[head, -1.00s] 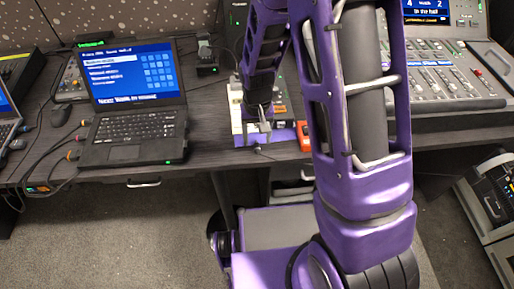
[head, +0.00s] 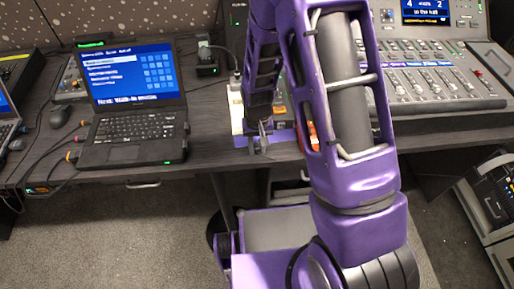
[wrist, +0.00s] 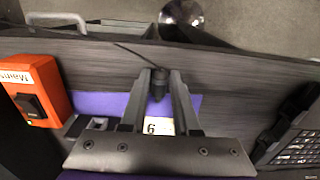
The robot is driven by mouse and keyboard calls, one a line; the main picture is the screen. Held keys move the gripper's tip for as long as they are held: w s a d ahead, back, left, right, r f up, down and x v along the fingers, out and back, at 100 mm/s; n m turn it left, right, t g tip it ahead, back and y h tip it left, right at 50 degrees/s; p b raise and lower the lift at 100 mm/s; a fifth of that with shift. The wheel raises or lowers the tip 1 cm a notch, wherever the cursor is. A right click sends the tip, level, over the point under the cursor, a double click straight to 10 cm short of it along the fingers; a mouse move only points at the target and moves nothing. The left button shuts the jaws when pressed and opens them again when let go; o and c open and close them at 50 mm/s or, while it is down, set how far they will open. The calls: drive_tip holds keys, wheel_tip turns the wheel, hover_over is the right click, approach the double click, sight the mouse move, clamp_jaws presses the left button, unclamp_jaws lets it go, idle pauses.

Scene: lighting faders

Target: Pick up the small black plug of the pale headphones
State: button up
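In the wrist view a small black plug (wrist: 159,82) lies between the two fingertips of my gripper (wrist: 161,76), near the desk's front edge. A thin dark cable (wrist: 128,50) runs from near it toward the upper left. The fingers stand apart on both sides of the plug; I cannot tell whether they touch it. In the head view my gripper (head: 264,140) is low at the desk's front edge, and the plug cannot be made out. A pale object (head: 237,112) shows beside my arm; I cannot tell if it is the headphones.
A purple strip (wrist: 105,103) lies under my gripper, with a numbered label (wrist: 158,126). An orange box with a black switch (wrist: 50,80) stands to the left in the wrist view. A laptop (head: 133,125) and a mixing desk (head: 440,85) flank my arm in the head view.

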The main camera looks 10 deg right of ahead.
sight(257, 149)
clamp_jaws()
drive_tip(key=shift+r, duration=0.1)
drive_tip(key=s+r, duration=0.3)
drive_tip(key=r, duration=0.6)
drive_tip(key=shift+r+p, duration=0.4)
